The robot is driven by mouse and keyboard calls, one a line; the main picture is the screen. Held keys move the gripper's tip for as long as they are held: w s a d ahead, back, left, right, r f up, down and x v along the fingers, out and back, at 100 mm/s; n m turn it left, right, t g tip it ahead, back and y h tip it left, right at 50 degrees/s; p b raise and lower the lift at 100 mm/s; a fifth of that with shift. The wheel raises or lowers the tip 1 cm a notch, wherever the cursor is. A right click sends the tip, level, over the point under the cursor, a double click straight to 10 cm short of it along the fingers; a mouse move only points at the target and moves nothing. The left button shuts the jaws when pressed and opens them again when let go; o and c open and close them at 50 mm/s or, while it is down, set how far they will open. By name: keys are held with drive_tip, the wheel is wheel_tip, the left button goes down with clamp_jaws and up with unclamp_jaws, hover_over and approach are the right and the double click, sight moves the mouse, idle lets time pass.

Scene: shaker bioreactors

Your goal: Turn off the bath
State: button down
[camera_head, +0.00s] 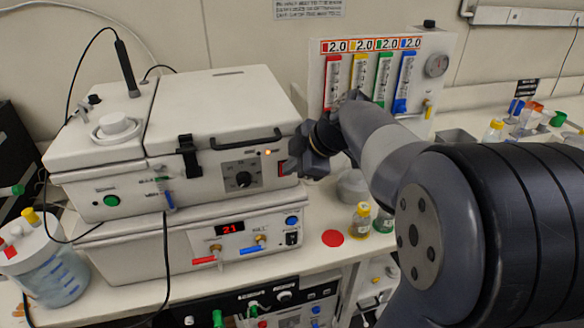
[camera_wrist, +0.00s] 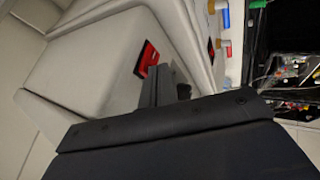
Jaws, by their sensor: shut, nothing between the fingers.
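The white bath unit (camera_head: 225,130) with a lid stands on the bench in the head view. Its front has a black dial (camera_head: 242,180), a lit orange lamp (camera_head: 267,152) and a red rocker switch (camera_head: 284,168) near the right end. The red switch also shows in the wrist view (camera_wrist: 146,58), in a black frame. My gripper (camera_head: 300,160) is shut and empty, just right of the switch. In the wrist view its fingers (camera_wrist: 165,82) are beside the switch; I cannot tell whether they touch it. They hide part of the panel around it.
Below sits a white unit with a red display (camera_head: 230,227) reading 21, red and blue valves and a black switch (camera_head: 292,239). A flowmeter panel (camera_head: 375,75) stands behind my arm. Small yellow-capped (camera_head: 361,220) and green bottles stand right. A jar (camera_head: 45,265) stands left.

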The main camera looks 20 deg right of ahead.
drive_tip(key=shift+w, duration=0.2)
drive_tip(key=shift+r, duration=0.15)
drive_tip(key=shift+r, duration=0.7)
